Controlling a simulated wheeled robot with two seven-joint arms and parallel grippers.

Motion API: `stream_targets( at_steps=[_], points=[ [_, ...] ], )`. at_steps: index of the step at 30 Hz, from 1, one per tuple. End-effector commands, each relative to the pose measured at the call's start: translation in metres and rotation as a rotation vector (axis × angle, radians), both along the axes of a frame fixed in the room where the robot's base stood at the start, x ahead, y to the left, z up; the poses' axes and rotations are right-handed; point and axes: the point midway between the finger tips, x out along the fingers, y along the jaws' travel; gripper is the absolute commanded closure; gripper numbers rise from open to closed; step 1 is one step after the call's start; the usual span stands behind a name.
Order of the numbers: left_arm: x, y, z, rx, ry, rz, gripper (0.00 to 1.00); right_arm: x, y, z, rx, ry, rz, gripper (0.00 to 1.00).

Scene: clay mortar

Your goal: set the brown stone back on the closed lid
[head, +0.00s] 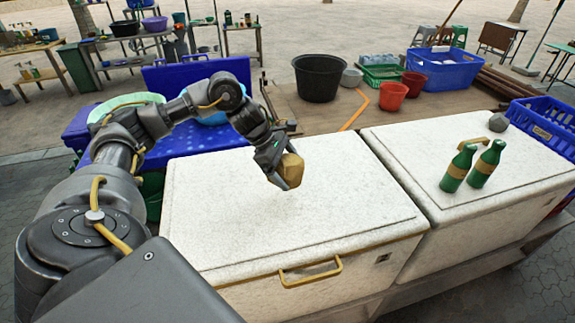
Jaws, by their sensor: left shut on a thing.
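The brown stone (291,168) is a tan, blocky lump in the middle of the head view. My left gripper (284,176) is shut on it, with a dark finger along its near left side. Gripper and stone are over the far part of the left white chest's closed lid (235,225). I cannot tell whether the stone touches the lid or hangs just above it. The lid is otherwise bare. A yellow handle (310,273) is on the chest's front. My right gripper is out of view.
A second white chest (425,150) adjoins on the right, with two green bottles (470,167) and a grey stone (498,122) on its lid. A blue crate (545,128) is at the far right. A black tub (318,80) and red buckets (393,96) stand behind.

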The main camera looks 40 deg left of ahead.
Motion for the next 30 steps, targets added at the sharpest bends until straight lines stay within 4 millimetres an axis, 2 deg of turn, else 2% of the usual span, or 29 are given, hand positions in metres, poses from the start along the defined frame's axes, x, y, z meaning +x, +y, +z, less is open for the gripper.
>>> stream_targets(
  at_steps=[9, 13, 18, 30],
  points=[
    [0.001, 0.0, -0.038, -0.001, -0.005, 0.002, 0.67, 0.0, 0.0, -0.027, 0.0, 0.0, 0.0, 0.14],
    [0.001, 0.0, -0.048, -0.002, -0.006, 0.001, 0.67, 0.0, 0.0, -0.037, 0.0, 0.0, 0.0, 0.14],
    [0.001, 0.0, -0.054, -0.002, -0.006, 0.001, 0.67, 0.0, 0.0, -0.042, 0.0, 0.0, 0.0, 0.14],
    [0.001, 0.0, -0.054, -0.002, -0.006, 0.001, 0.67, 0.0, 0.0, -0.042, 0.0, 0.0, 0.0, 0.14]
  ],
)
